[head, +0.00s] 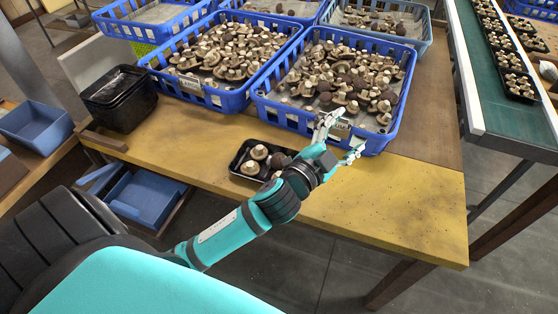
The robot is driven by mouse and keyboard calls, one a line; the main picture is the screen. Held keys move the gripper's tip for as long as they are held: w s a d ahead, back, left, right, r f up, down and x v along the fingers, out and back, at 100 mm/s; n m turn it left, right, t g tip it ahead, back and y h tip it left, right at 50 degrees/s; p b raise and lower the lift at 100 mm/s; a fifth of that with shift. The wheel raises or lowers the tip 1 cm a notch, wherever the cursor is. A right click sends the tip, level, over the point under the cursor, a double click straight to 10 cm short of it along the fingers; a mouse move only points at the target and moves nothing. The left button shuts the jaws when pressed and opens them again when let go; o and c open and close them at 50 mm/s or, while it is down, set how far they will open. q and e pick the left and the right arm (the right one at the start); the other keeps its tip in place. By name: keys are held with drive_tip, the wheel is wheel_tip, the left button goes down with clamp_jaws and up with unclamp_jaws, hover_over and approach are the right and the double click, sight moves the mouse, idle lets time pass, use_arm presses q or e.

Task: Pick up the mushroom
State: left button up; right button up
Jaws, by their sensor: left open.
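Two blue crates full of brown and pale mushrooms stand on the wooden table (400,205): the right crate (268,112) and the left crate (232,102). Many mushrooms (345,75) lie loosely piled in the right crate. My left gripper (342,136) is open at the front wall of the right crate, near its label; no mushroom shows between its fingers. A small black tray (240,168) with a few mushrooms (259,152) lies on the table below the crate, partly hidden by my left arm. My right gripper is not in view.
A stack of black trays (118,100) stands at the table's left end. More blue crates stand behind. A green conveyor (500,95) with filled black trays (520,85) runs at the right. The table's front right is clear. Blue bins (38,127) sit at the left.

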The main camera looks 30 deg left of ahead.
use_arm(q)
drive_tip(key=w+d+r+m+t+h, duration=0.1)
drive_tip(key=d+r+m+h, duration=0.4)
drive_tip(key=r+m+h, duration=0.15)
drive_tip(key=s+d+r+m+g+h, duration=0.35)
drive_tip(key=d+m+g+h, duration=0.55)
drive_tip(key=m, duration=0.5)
drive_tip(key=m+g+y, duration=0.9)
drive_tip(key=g+y, duration=0.1)
drive_tip(key=y, duration=0.9)
hover_over(282, 154)
wheel_tip(282, 154, down, 11)
drive_tip(key=shift+n, duration=0.25)
drive_tip(key=f, duration=0.7)
drive_tip(key=f+p, duration=0.1)
drive_tip(key=f, duration=0.2)
drive_tip(key=shift+s+a+f, duration=0.25)
drive_tip(key=shift+a+f, duration=0.05)
drive_tip(key=f, duration=0.3)
drive_tip(key=f+p, duration=0.1)
drive_tip(key=f, duration=0.1)
drive_tip(key=shift+w+d+f, duration=0.2)
drive_tip(key=shift+w+d, duration=0.05)
drive_tip(key=shift+d, duration=0.1)
drive_tip(key=shift+s+f, duration=0.1)
drive_tip(key=shift+f, duration=0.35)
